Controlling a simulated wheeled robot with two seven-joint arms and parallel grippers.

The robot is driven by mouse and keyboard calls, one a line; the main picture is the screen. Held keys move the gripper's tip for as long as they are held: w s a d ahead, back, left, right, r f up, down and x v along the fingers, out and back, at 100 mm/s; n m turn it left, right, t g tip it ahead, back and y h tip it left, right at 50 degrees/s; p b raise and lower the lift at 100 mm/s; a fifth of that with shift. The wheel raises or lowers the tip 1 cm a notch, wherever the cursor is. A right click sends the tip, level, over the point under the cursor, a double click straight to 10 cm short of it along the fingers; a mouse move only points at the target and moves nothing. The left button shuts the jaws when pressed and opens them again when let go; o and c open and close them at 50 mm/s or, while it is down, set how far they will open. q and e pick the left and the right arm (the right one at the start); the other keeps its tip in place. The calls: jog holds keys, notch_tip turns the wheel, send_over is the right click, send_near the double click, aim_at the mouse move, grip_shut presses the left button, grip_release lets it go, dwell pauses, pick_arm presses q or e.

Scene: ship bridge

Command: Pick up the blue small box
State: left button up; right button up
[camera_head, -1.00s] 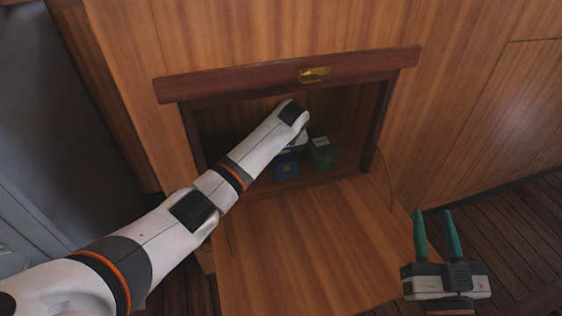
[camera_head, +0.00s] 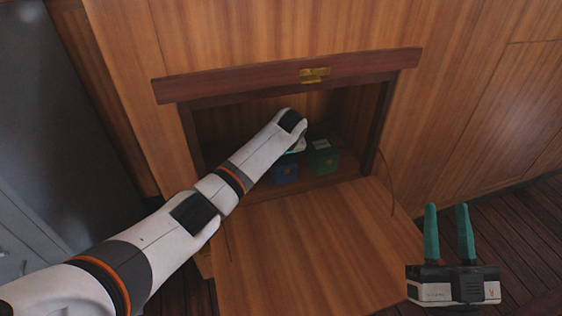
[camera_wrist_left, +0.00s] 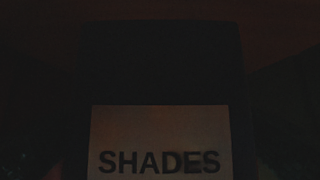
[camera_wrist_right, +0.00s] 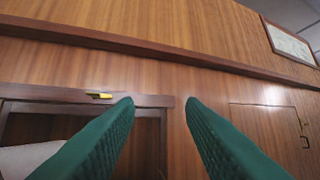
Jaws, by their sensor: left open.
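The blue small box (camera_head: 285,174) sits inside the open wall compartment, near its front edge. A green box (camera_head: 323,158) stands to its right. My left arm reaches into the compartment, and its gripper (camera_head: 297,146) is over the back of the blue box, with its fingers mostly hidden by the wrist. In the left wrist view a dark box face with a pale label reading SHADES (camera_wrist_left: 160,145) fills the middle; its colour is too dark to tell. My right gripper (camera_head: 446,206) is open and empty, outside the compartment at the lower right.
The compartment's fold-down door (camera_head: 310,245) lies open in front of it. A dark wooden rail with a brass latch (camera_head: 314,76) runs along the top of the opening. Thin cords hang at the door's sides. Dark plank floor lies to the right.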

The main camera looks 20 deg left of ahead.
pick_arm(q)
jog(key=shift+f, duration=0.25)
pick_arm(e)
jog(key=shift+w+f+g+h, duration=0.25)
jog(key=shift+f+g, duration=0.1)
jog(key=shift+f, duration=0.1)
jog(key=shift+w+f+g+h, duration=0.15)
jog(key=shift+w+f+g, duration=0.05)
jog(key=shift+f+g, duration=0.2)
dwell(0.6)
pick_arm(q)
jog(key=shift+p, duration=0.3)
jog(key=c, duration=1.2)
